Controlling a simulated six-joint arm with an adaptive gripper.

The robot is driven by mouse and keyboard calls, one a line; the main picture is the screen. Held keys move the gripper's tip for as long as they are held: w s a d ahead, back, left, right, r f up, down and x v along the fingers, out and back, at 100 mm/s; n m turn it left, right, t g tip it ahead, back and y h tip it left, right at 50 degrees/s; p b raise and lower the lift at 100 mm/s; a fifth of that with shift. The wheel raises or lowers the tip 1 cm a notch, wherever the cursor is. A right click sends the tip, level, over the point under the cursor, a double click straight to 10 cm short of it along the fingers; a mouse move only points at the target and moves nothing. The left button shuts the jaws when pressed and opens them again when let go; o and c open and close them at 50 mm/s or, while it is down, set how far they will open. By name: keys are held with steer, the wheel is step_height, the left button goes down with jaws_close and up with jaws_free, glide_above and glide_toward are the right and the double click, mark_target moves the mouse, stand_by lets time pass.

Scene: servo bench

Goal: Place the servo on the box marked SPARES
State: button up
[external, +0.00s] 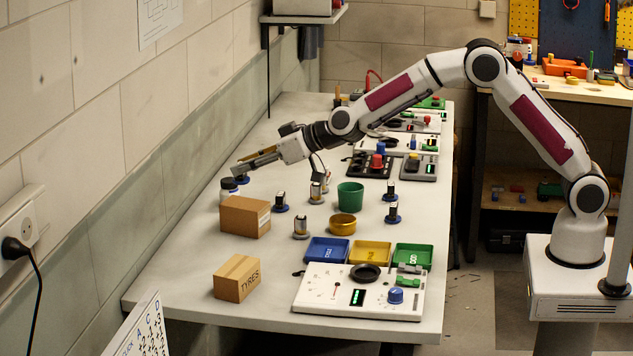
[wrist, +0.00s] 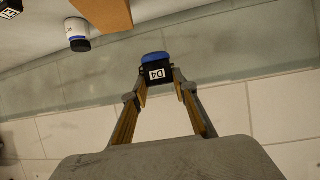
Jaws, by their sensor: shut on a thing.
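My gripper (external: 238,169) is shut on a dark servo (wrist: 156,71) with a blue disc end and a white label reading D4, upside down in the wrist view. The servo hangs at my fingertips (wrist: 158,82), above the bench's left side; in the external view only a small dark and blue part (external: 242,179) shows below them. A brown box (external: 242,216) stands just nearer the camera, apart from the servo; its marking cannot be read. Another brown box (external: 237,279), marked TYRES, stands closer to the front. No SPARES lettering is legible.
A white jar (external: 228,191) with a dark lid stands behind the unreadable box, close below my gripper. The wall (external: 150,215) runs along the left. Several other servos stand mid-bench, near a green cup (external: 350,196), a yellow bowl (external: 342,225) and coloured trays (external: 327,250).

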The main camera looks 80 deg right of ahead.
steer(key=w+d+r, duration=0.1)
steer(key=d+r, duration=0.1)
steer(key=d, duration=0.4)
steer(key=shift+w+d, duration=0.15)
steer(key=shift+d, duration=0.2)
glide_above(250, 204)
steer(key=shift+d+f, duration=0.15)
steer(key=shift+f, duration=2.95)
steer(key=shift+f, duration=0.1)
steer(key=shift+f, duration=1.8)
steer(key=shift+f, duration=0.15)
